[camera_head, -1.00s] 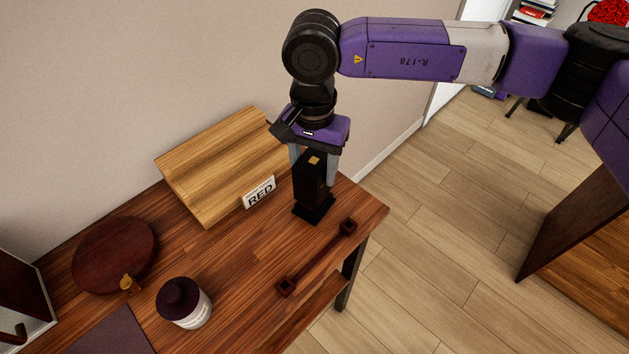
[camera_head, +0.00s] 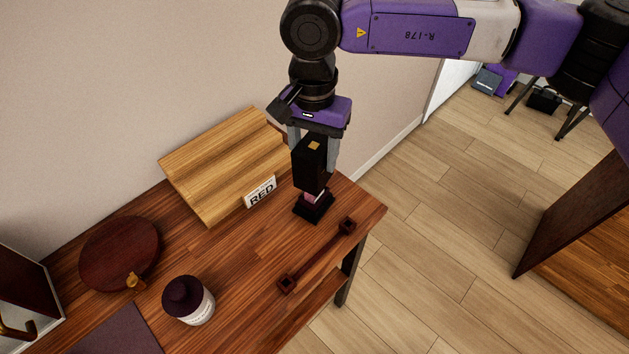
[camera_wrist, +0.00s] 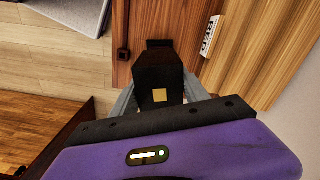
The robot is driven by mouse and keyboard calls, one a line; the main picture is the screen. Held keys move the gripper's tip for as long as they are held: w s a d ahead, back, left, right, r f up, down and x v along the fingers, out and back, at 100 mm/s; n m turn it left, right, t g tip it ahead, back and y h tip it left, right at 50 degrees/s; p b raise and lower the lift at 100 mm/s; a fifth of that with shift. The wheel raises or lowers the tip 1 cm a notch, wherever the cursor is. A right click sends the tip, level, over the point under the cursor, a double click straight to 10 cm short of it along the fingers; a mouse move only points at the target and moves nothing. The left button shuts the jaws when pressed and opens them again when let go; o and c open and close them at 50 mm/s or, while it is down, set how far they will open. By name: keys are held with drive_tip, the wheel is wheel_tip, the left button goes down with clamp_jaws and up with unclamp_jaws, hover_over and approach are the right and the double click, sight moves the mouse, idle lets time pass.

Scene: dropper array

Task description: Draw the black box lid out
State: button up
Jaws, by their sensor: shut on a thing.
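The black box lid (camera_head: 309,165) is a tall black block with a small gold square on top. My gripper (camera_head: 314,160) is shut on it from above, one finger on each side. The lid is raised over its black base (camera_head: 314,211), which stands on the table. A pinkish piece (camera_head: 311,197) shows in the gap between lid and base. In the wrist view the lid (camera_wrist: 160,72) sits between the fingers, and the base shows only in small part behind it.
A wooden board (camera_head: 222,160) and a "RED" card (camera_head: 261,191) are left of the base. A dark red bar (camera_head: 318,258) lies near the table's right edge. A lidded jar (camera_head: 188,300) and a round dark lid-like disc (camera_head: 120,253) are farther left.

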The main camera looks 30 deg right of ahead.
drive_tip(key=shift+r+p, duration=1.3)
drive_tip(key=shift+r, duration=1.85)
drive_tip(key=shift+a, duration=0.1)
